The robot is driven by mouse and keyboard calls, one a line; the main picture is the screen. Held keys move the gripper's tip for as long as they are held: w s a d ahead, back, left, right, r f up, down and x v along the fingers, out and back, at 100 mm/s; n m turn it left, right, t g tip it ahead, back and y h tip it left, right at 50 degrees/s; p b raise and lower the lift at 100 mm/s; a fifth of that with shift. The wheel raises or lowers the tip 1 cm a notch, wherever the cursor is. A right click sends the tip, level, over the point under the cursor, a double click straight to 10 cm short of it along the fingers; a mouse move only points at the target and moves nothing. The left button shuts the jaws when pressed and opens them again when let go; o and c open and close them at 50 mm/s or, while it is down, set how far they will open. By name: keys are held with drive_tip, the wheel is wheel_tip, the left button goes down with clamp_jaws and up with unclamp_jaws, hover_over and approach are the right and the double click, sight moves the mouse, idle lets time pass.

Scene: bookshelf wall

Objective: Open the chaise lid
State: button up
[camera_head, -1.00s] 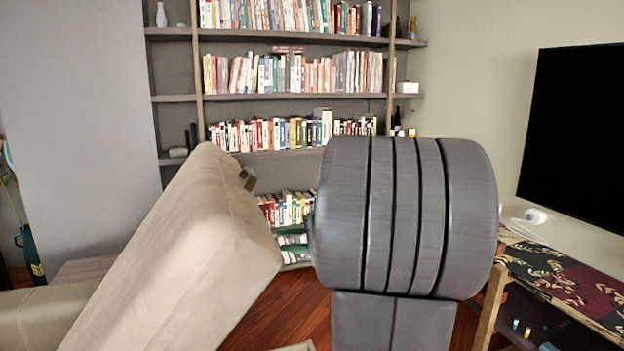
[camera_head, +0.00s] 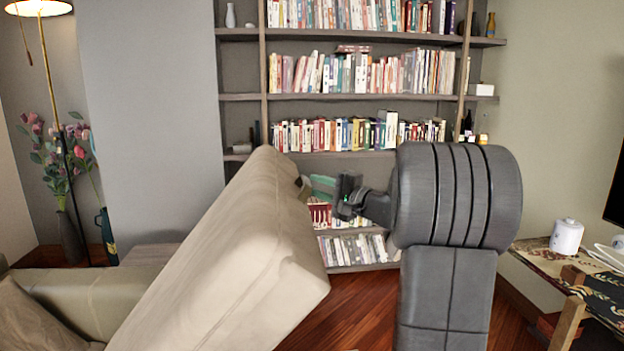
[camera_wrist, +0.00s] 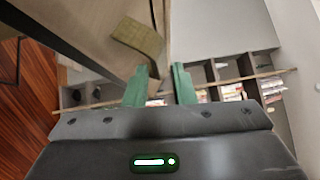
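The chaise lid (camera_head: 225,255) is a thick beige padded panel, tilted steeply up at the left of centre in the head view. A small olive pull tab (camera_head: 303,187) sticks out near its upper right edge. In the wrist view the tab (camera_wrist: 138,38) hangs from the lid's underside (camera_wrist: 85,25), just beyond my fingertips. My gripper (camera_wrist: 159,85) has two green fingers with a clear gap between them and nothing visibly held. In the head view my gripper (camera_head: 322,188) is just right of the tab; contact cannot be told.
A bookshelf (camera_head: 350,95) stands behind. A low table (camera_head: 540,260) with a white canister (camera_head: 566,237) is at the right. A floor lamp (camera_head: 40,8) and flowers (camera_head: 60,150) are at the far left. Wooden floor (camera_head: 350,310) shows right of the lid.

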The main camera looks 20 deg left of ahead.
drive_tip(key=shift+x, duration=1.35)
clamp_jaws()
drive_tip(key=w+d+f+m+y+b, duration=0.1)
drive_tip(key=w+d+f+b, duration=0.3)
drive_tip(key=d+f+b, duration=0.3)
wheel_tip(320, 180, down, 3)
drive_tip(key=shift+w+d, duration=0.15)
drive_tip(key=shift+w, duration=0.05)
unclamp_jaws()
drive_tip(key=shift+b, duration=0.3)
